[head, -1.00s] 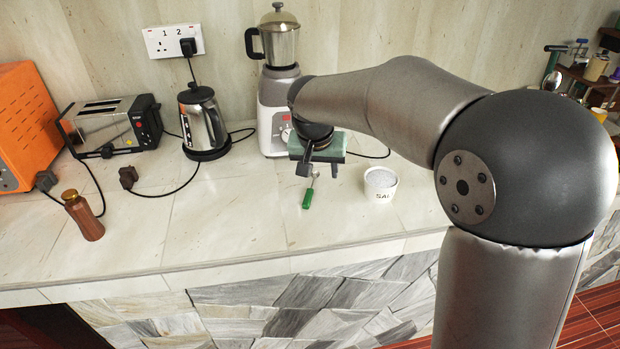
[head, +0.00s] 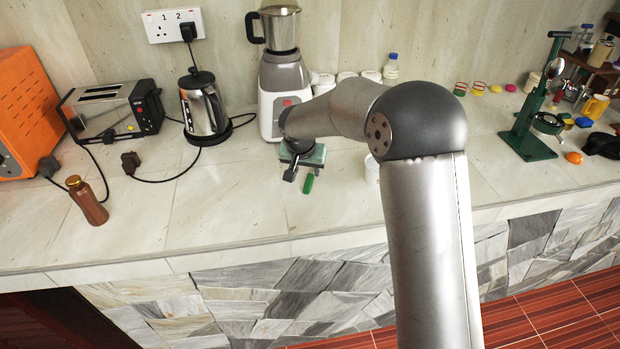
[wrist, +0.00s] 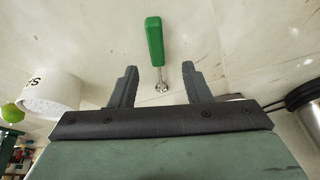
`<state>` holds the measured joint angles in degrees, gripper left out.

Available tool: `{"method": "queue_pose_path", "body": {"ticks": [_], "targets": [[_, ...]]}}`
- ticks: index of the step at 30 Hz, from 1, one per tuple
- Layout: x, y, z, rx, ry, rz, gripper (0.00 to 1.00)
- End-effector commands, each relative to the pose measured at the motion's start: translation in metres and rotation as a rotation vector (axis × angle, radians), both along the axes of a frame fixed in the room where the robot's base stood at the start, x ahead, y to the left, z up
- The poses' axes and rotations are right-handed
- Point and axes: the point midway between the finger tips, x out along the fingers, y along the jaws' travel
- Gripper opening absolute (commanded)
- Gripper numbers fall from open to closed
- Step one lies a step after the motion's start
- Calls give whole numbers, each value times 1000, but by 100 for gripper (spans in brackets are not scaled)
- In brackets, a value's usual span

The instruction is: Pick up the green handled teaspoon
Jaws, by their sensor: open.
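The green-handled teaspoon lies on the stone counter. In the head view only its green handle (head: 308,184) shows, just in front of my gripper (head: 298,172), which hides the rest. In the wrist view the teaspoon's green handle (wrist: 154,40) points away and its small metal end (wrist: 162,87) lies between the lines of my two fingers. My gripper (wrist: 160,80) is open and empty, with one finger on each side of the metal end. I cannot tell the exact height of the fingers above the counter.
A white salt pot (wrist: 52,93) stands left of my gripper in the wrist view and is mostly hidden by my arm in the head view. A blender (head: 284,85) stands behind my gripper. A kettle (head: 203,108), toaster (head: 112,112) and brown bottle (head: 87,200) are further left.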

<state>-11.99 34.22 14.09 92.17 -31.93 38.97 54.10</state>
Motion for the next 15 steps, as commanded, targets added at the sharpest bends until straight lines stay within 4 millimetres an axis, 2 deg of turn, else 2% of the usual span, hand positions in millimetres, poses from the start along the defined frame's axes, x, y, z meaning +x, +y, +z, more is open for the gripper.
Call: {"method": "queue_pose_path", "body": {"ticks": [9, 15], "targets": [[13, -6, -40, -1, 4, -1, 44], [16, -7, -48, -1, 1, 1, 44]]}}
